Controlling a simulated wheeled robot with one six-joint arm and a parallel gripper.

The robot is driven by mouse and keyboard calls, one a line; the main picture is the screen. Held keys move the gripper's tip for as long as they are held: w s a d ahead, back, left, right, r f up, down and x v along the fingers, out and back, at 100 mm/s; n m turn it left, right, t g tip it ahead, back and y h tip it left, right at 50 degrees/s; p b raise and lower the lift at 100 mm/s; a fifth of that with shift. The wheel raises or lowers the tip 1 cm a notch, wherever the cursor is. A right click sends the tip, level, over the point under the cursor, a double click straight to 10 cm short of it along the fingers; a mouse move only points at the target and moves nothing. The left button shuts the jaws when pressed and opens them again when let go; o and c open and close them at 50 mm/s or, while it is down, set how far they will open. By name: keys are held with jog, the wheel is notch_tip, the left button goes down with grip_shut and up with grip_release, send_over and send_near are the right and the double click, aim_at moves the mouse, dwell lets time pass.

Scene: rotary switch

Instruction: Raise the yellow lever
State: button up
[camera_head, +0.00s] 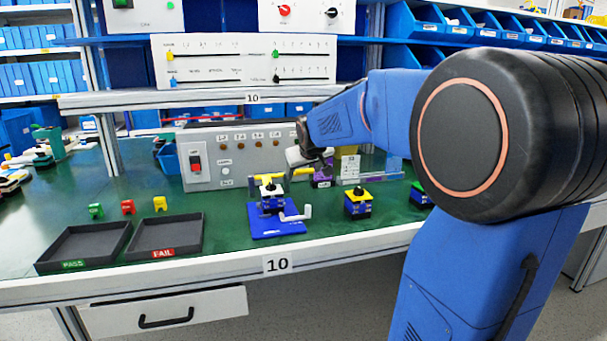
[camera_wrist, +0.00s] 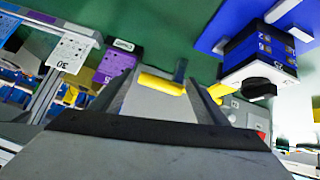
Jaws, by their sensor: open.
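The yellow lever (camera_wrist: 162,84) shows in the wrist view as a bar crossing the gap between my fingers, its right part partly behind a finger. In the head view a yellow bar (camera_head: 302,171) sits beside the switch on the blue baseplate (camera_head: 277,225). The switch (camera_wrist: 262,66) has a black knob and a blue-and-white body and stands right of my fingers in the wrist view. My gripper (camera_head: 318,161) is open, just above and around the yellow bar. Contact cannot be told.
A grey control box (camera_head: 235,160) stands behind the fixture. A second switch (camera_head: 358,203) stands to the right, near a purple block (camera_head: 322,174). Black PASS (camera_head: 82,263) and FAIL (camera_head: 165,253) trays lie at the left. A shelf edge (camera_head: 200,99) overhangs the bench.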

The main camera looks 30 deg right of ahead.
jog(key=shift+x, duration=0.9)
jog(key=c, duration=1.5)
